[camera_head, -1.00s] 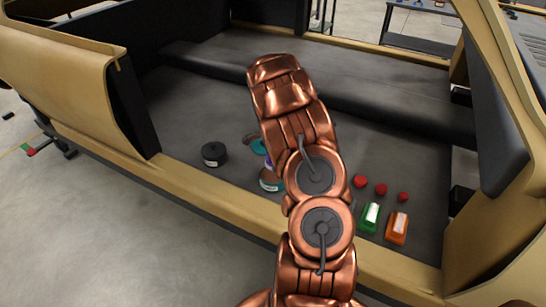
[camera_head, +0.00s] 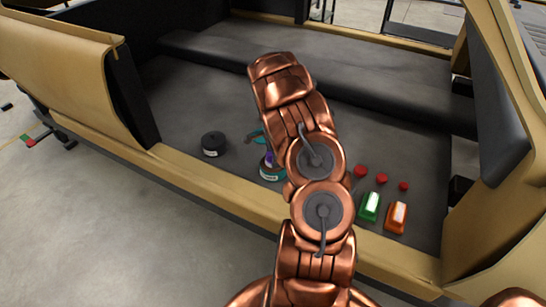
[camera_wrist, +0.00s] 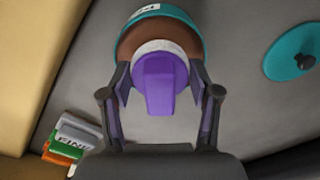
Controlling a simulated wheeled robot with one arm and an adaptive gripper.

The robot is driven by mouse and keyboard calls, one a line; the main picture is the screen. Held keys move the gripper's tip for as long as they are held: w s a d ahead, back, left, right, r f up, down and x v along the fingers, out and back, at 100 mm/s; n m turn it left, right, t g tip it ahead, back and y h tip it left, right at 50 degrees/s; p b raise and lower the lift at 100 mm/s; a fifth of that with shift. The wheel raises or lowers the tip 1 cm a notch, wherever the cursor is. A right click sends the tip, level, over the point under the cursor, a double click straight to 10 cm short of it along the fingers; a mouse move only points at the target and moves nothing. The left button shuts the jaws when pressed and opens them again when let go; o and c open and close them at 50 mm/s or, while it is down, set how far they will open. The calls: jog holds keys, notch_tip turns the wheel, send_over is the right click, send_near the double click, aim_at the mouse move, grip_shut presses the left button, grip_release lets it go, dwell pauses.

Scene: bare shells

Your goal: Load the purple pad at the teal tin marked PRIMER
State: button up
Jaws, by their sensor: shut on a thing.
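The purple pad (camera_wrist: 163,80) has a pale round base and sits between the two fingers of my gripper (camera_wrist: 160,88), which is shut on it. In the wrist view, the teal tin (camera_wrist: 197,22) lies right beyond the pad, with a white label on its rim and brown inside. The pad's base overlaps the tin's mouth in this view; I cannot tell if they touch. In the head view, the tin (camera_head: 268,174) stands on the dark floor of the shell, with a bit of the purple pad (camera_head: 268,160) at its top. My arm hides the gripper there.
A teal lid with a dark knob (camera_wrist: 292,55) lies right of the tin in the wrist view. A black tin (camera_head: 214,144) stands to the left. Green (camera_head: 370,206) and orange (camera_head: 397,217) blocks and red discs (camera_head: 382,178) lie right. A tan sill (camera_head: 200,190) runs in front.

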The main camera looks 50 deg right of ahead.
jog(key=shift+f+b, duration=0.55)
jog(key=shift+f, duration=0.05)
dwell(2.6)
jog(key=shift+r, duration=0.1)
jog(key=shift+r, duration=3.5)
jog(key=w+a+r+n+p, duration=0.2)
jog(key=a+r+n, duration=0.4)
jog(key=a, duration=0.6)
jog(key=w+a+r+n+p, duration=0.2)
jog(key=a+r+n+p, duration=0.2)
jog(key=a+n, duration=0.5)
jog(key=w+a+r+n+p, duration=0.3)
jog(key=a+r+n, duration=0.4)
jog(key=a, duration=0.9)
jog(key=shift+a+r+n, duration=0.3)
jog(key=shift+n, duration=0.5)
